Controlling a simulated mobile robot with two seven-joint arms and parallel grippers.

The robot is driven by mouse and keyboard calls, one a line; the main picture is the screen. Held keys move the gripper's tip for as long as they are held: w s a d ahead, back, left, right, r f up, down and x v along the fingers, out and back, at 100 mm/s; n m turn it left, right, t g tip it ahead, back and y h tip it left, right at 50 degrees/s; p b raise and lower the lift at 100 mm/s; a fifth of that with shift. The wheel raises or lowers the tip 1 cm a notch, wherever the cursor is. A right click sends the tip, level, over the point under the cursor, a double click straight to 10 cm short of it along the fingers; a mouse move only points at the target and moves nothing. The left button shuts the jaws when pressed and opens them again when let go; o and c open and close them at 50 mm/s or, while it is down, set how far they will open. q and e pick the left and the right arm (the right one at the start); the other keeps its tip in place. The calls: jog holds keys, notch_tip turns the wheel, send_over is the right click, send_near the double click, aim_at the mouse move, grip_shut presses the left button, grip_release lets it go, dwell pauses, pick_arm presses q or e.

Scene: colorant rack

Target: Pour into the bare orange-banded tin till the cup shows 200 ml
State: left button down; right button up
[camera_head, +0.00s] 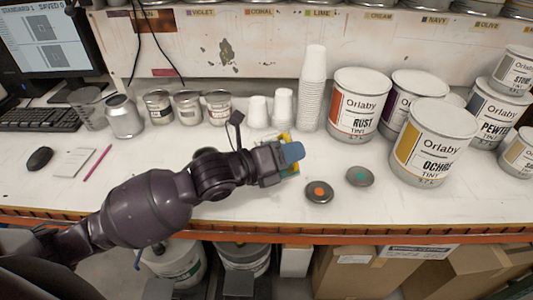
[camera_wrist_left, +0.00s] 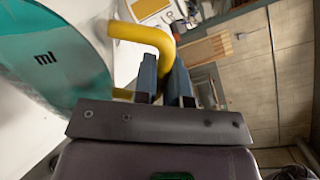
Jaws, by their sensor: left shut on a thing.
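My left gripper (camera_head: 291,154) is above the middle of the white bench, its arm coming in from the left. In the left wrist view its fingers (camera_wrist_left: 165,82) are shut on the yellow handle (camera_wrist_left: 146,36) of a teal cup (camera_wrist_left: 45,60) marked "ml". The cup's level and numbers cannot be read. In the head view most of the cup is hidden by the gripper. Small grey tins (camera_head: 188,106) stand at the back left; no orange band is clear on them. A dark disc with an orange spot (camera_head: 319,191) lies right of the gripper. My right gripper is not in view.
A disc with a teal spot (camera_head: 360,177) lies nearby. Large paint tins, Rust (camera_head: 357,112) with a red-orange band and Ochre (camera_head: 436,145), stand to the right. A tall cup stack (camera_head: 312,90) is behind. The bench front left of the discs is clear.

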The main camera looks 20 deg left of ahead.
pick_arm(q)
jog(key=shift+r, duration=0.2)
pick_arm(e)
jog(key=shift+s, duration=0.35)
pick_arm(q)
jog(key=shift+w+a+r+n, duration=0.1)
jog(key=shift+n, duration=0.2)
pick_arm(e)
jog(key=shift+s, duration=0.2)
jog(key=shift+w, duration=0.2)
pick_arm(q)
jog(key=shift+r, duration=0.1)
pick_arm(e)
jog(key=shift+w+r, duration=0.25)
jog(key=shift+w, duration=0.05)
